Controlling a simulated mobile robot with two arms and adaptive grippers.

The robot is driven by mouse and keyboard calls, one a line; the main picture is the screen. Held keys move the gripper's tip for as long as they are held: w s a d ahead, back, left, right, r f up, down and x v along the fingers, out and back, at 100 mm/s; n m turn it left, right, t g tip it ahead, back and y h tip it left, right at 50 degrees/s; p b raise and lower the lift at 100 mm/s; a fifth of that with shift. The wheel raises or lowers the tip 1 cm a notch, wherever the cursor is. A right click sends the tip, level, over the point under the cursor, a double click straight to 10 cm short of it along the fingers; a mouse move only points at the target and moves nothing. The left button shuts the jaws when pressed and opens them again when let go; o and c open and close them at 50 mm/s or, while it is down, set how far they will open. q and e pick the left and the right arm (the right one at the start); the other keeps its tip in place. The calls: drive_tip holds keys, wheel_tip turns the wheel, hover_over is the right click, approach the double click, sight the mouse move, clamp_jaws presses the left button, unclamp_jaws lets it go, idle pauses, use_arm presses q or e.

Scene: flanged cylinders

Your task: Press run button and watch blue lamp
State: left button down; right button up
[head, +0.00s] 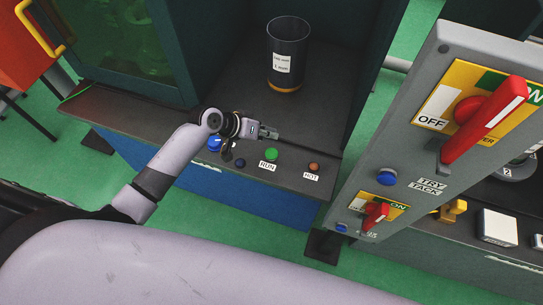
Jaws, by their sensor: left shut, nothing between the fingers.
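The green run button (271,154) sits on the grey ledge of the machine, with a RUN label (267,166) in front of it. A bright blue dome (214,144), which may be the blue lamp, shows on the ledge to the left, partly hidden by my left arm. A smaller dark blue knob (240,162) sits between them. I cannot tell whether either is lit. My left gripper (268,133) is shut and empty, just behind the green button in the picture. Contact with the button is not visible. My right gripper is not in view.
A dark cylinder (287,60) with a label stands in the bay behind. A brown HOT lamp (313,167) is right of the button. A grey panel (400,150) with a red switch handle (487,120) and a blue button (387,178) rises at right.

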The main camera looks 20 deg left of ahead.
use_arm(q)
drive_tip(key=b, duration=0.2)
hover_over(270, 152)
wheel_tip(270, 152, down, 4)
drive_tip(key=shift+w+f, duration=0.1)
drive_tip(key=shift+w, duration=0.05)
drive_tip(key=shift+a+f+b, duration=0.1)
drive_tip(key=shift+f+b, duration=0.15)
drive_tip(key=shift+b, duration=0.05)
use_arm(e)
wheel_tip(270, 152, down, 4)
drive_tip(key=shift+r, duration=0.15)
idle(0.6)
use_arm(q)
drive_tip(key=shift+f, duration=0.4)
drive_tip(key=shift+f+b, duration=0.45)
drive_tip(key=shift+f, duration=0.1)
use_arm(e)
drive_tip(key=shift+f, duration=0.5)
use_arm(q)
drive_tip(key=shift+r, duration=0.1)
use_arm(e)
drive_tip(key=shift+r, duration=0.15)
use_arm(q)
drive_tip(key=shift+r+p, duration=0.85)
drive_tip(key=shift+p, duration=0.1)
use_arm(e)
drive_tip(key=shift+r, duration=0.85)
